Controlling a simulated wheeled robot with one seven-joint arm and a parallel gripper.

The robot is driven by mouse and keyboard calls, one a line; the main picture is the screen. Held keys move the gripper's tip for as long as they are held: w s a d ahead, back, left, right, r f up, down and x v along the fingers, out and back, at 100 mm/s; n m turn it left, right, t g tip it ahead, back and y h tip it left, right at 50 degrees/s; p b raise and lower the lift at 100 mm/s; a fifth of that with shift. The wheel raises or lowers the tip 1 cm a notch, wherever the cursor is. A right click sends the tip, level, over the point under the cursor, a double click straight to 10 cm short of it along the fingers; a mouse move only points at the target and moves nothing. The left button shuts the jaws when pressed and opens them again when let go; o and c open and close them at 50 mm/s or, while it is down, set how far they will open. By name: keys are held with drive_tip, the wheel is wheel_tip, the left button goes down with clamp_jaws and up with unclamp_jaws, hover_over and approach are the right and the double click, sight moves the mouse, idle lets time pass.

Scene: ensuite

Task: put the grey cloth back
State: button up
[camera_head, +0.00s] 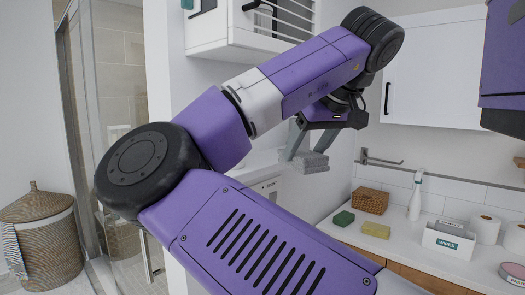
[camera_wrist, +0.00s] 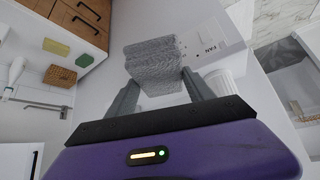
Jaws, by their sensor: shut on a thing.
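The grey cloth (camera_head: 312,163) is a small folded stack in the head view, at the tips of my gripper (camera_head: 304,152). In the wrist view the cloth (camera_wrist: 152,62) lies between the two fingers of my gripper (camera_wrist: 160,80), which are shut on it. The cloth is in front of a white wall and close to a pale ledge (camera_head: 262,160). I cannot tell whether it touches the ledge. My arm hides part of the ledge and the wall below.
The white counter (camera_head: 400,240) holds a green sponge (camera_head: 344,218), a yellow sponge (camera_head: 376,230), a wicker basket (camera_head: 370,200), a white bottle (camera_head: 416,200) and a wipes box (camera_head: 447,241). A towel rail (camera_head: 382,160) is on the wall.

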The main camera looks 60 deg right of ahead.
drive_tip(key=w+d+p, duration=0.1)
drive_tip(key=w+d, duration=0.2)
drive_tip(key=w, duration=0.1)
drive_tip(key=w+d+p, duration=0.1)
drive_tip(key=w+d, duration=0.2)
drive_tip(key=w, duration=0.1)
drive_tip(key=w+d+p, duration=0.1)
drive_tip(key=w+d, duration=0.1)
drive_tip(key=w, duration=0.2)
drive_tip(key=shift+d+r, duration=0.1)
drive_tip(key=shift+d, duration=0.3)
drive_tip(key=shift+w+d+p, duration=0.4)
drive_tip(key=shift+w+d, duration=0.35)
drive_tip(key=shift+w, duration=0.3)
drive_tip(key=shift+f, duration=0.9)
drive_tip(key=o, duration=1.4)
drive_tip(key=shift+c, duration=0.2)
drive_tip(key=shift+s+r, duration=0.1)
drive_tip(key=b+v, duration=0.1)
drive_tip(key=v, duration=1.1)
drive_tip(key=shift+a, duration=0.1)
